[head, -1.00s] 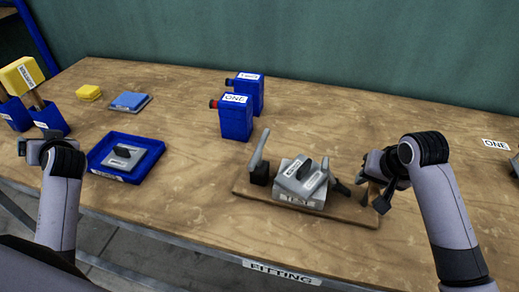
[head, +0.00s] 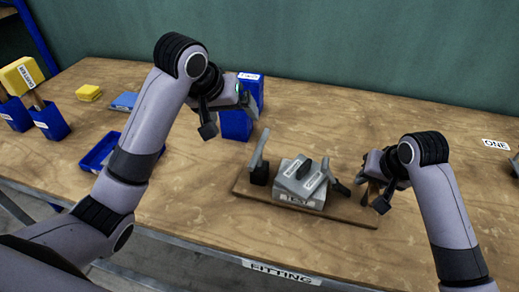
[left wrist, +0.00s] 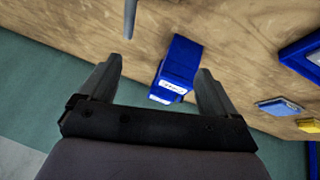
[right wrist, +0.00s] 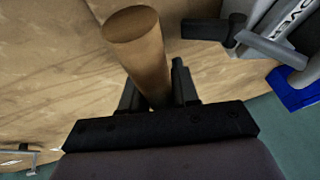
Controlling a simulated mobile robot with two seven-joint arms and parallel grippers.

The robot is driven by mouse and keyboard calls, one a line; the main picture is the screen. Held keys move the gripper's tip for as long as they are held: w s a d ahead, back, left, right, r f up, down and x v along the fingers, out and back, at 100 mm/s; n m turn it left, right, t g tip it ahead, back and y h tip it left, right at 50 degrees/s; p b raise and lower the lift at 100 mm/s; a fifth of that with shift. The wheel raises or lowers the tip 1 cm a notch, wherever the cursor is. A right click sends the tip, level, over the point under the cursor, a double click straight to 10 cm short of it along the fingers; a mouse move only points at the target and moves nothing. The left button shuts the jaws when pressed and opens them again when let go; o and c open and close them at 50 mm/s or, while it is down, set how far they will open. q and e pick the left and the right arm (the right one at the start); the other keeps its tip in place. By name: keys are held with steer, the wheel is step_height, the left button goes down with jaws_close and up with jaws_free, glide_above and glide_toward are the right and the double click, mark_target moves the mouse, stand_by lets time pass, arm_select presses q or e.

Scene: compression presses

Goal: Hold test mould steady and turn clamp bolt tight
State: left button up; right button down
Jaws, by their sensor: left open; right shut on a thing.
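The test mould (head: 297,199), a grey block with a label on its front, sits on a wooden board (head: 350,216). A tilted grey labelled piece with a dark grip lies on it. A dark bolt-like part (head: 340,187) sticks out at its right, perhaps the clamp bolt; a dark bar (right wrist: 203,29) also shows in the right wrist view. My right gripper (head: 366,178) is right of the mould, shut on a wooden cylinder (right wrist: 140,50). My left gripper (head: 247,98) is open and empty, in front of the blue containers and apart from the mould.
Two blue containers (head: 235,125) stand behind the mould, partly hidden by my left gripper; they show between its fingers in the left wrist view (left wrist: 178,65). A blue tray (head: 98,152) is left, partly behind my arm. A grey upright bar (head: 259,150) rises from the board's left end.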

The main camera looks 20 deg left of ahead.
arm_select(q)
steer(key=m+g, duration=0.2)
glide_toward(260, 142)
steer(key=f, duration=0.1)
steer(key=shift+h, duration=0.3)
steer(key=x, duration=1.1)
steer(key=shift+w+f, duration=0.3)
steer(key=shift+w, duration=0.05)
jaws_close()
